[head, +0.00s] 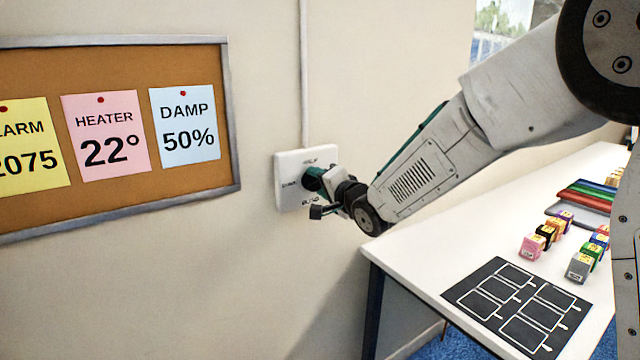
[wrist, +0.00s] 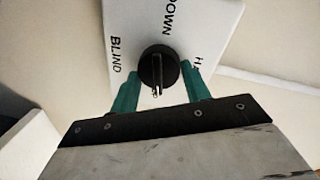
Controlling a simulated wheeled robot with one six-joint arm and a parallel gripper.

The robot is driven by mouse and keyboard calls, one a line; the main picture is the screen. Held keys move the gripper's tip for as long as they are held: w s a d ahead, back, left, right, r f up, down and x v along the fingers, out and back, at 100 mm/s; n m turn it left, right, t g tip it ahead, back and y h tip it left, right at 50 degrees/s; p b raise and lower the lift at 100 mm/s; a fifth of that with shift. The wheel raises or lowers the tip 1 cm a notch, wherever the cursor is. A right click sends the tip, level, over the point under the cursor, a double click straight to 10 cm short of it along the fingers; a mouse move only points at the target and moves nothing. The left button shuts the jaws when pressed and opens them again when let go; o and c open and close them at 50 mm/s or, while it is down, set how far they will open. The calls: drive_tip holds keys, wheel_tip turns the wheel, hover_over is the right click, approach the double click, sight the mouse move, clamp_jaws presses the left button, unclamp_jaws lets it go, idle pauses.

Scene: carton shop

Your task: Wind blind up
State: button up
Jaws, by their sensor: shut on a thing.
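A white control box (head: 290,168) marked BLIND is fixed to the wall right of the cork board. In the wrist view the box (wrist: 205,25) shows the words BLIND and DOWN and part of another word. A round black knob (wrist: 158,66) with a pale mark stands out from its face. My gripper (wrist: 160,80) has its green fingers on both sides of the knob and is shut on it. In the head view my gripper (head: 320,183) covers the knob and part of the lettering. The blind itself cannot be made out.
A cork board (head: 150,194) with notes hangs at the left. A white table (head: 415,262) below right carries a black outlined mat (head: 517,307), several small coloured blocks (head: 531,247) and coloured strips (head: 590,192). A pale conduit (head: 304,75) runs above the box. A window (head: 497,20) shows top right.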

drive_tip(key=shift+m, duration=1)
drive_tip(key=o, duration=1)
drive_tip(key=shift+d, duration=0.1)
drive_tip(key=v, duration=0.7)
drive_tip(key=shift+s+d, duration=0.25)
drive_tip(key=shift+f, duration=0.1)
